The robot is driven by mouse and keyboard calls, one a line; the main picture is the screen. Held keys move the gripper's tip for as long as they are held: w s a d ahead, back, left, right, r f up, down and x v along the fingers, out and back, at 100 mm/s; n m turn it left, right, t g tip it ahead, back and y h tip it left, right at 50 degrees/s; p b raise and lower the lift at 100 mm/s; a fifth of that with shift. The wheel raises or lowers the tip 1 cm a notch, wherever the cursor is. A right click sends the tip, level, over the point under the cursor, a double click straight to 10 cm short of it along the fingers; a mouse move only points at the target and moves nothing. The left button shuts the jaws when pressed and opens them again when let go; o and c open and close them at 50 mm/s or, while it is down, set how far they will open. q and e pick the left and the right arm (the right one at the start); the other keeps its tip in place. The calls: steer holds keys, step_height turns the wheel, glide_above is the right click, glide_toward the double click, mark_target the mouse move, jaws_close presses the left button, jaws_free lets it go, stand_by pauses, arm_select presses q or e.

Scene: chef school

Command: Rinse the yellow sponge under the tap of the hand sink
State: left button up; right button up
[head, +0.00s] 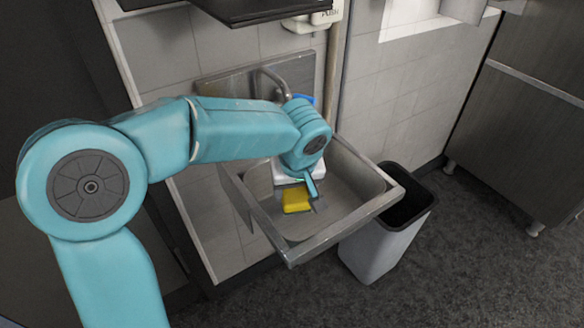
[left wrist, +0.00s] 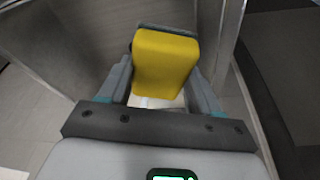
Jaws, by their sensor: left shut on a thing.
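The yellow sponge (head: 296,200) is in my left gripper (head: 302,190), over the basin of the steel hand sink (head: 347,199). In the left wrist view the sponge (left wrist: 165,62) sits between the two fingers of the left gripper (left wrist: 163,92), which is shut on it. I cannot tell whether the sponge touches the basin floor. The tap (head: 272,80) rises at the back of the sink. Its spout is partly hidden behind my left arm, and no running water shows. My right gripper is in neither view.
A grey bin (head: 384,236) with a black open top stands on the floor right of the sink. A blue thing (head: 306,99) shows behind my wrist near the tap. A dark cabinet (head: 530,110) stands at the right. Dark floor lies clear in front of it.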

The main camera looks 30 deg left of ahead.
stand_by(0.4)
arm_select(q)
steer(key=shift+s+d+r+p, duration=0.25)
steer(key=shift+s+d+r, duration=0.5)
steer(key=shift+s+r, duration=0.25)
steer(key=shift+s+d+r+p, duration=0.2)
steer(key=shift+s+d+r, duration=0.55)
steer(key=shift+s+r, duration=0.25)
